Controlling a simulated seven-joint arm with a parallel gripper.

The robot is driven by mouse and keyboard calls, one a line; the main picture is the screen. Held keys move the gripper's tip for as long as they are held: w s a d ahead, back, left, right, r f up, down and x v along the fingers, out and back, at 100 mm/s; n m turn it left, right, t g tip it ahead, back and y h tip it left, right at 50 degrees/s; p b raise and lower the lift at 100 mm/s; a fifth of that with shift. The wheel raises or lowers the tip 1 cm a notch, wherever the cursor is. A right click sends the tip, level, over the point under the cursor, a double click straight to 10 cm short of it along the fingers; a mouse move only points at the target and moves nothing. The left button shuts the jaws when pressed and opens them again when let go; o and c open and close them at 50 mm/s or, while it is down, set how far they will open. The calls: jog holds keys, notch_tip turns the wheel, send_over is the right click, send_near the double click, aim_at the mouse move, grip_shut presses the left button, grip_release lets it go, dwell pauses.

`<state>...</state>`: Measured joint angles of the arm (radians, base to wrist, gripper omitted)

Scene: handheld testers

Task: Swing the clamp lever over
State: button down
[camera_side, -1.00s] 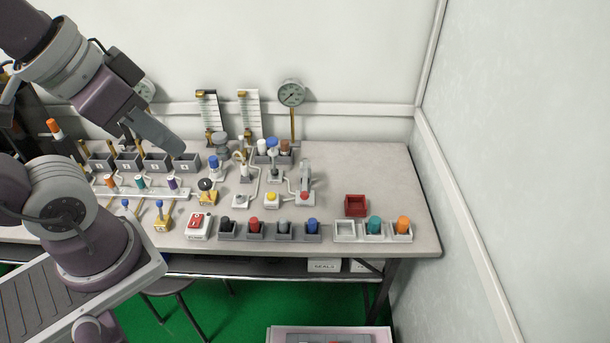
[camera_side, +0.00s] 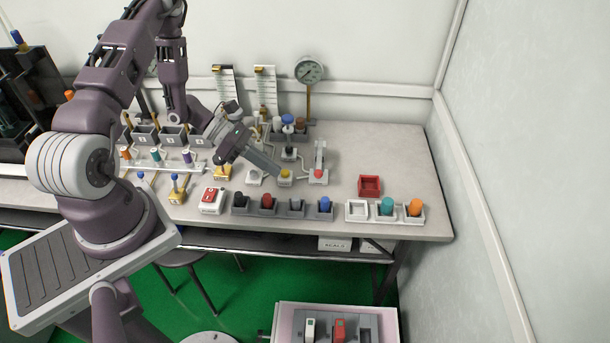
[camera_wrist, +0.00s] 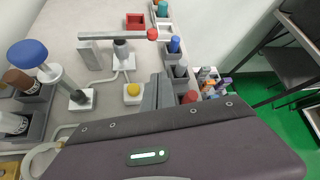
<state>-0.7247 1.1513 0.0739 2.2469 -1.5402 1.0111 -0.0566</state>
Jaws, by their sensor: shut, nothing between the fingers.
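The clamp lever (camera_wrist: 105,36) is a grey bar with a red knob at its end, lying level on a white-based stand in the wrist view. In the side view the lever (camera_side: 320,155) stands right of the yellow button, its red knob toward the front of the bench. My gripper (camera_side: 279,173) is shut and empty, angled down by the yellow button, left of the lever and apart from it. In the wrist view the shut fingers (camera_wrist: 159,78) lie below and a little right of the red knob.
The yellow button (camera_wrist: 133,91) is beside my fingers. A blue-topped post (camera_wrist: 28,54) stands left in the wrist view. Coloured blocks in grey holders (camera_side: 268,206) line the bench front. A red tray (camera_side: 369,186) lies to the right, with bare bench behind it.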

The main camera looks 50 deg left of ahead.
jog(key=shift+w+d+f, duration=0.1)
jog(key=shift+d+f, duration=0.05)
jog(key=shift+f, duration=0.25)
jog(key=x, duration=0.8)
jog(key=shift+w+d+f, duration=0.1)
jog(key=shift+d+f, duration=0.05)
jog(key=shift+d, duration=0.15)
jog(key=w+r, duration=0.1)
jog(key=r, duration=0.1)
jog(key=shift+w+d+r, duration=0.15)
jog(key=shift+w+r, duration=0.15)
jog(key=shift+w, duration=0.05)
jog(key=shift+w+r, duration=0.15)
jog(key=shift+r, duration=0.2)
jog(key=shift+r, duration=0.1)
jog(key=shift+r+n+g+h, duration=0.4)
jog(key=shift+r+n+h, duration=0.2)
jog(key=shift+r, duration=0.5)
jog(key=w+a+r+n+g+h, duration=0.2)
jog(key=w+a+r+n+h, duration=0.1)
jog(key=w+a+r, duration=0.5)
jog(key=shift+w+r+n+h, duration=0.15)
jog(key=shift+r+n+h, duration=0.3)
jog(key=shift+r, duration=1.3)
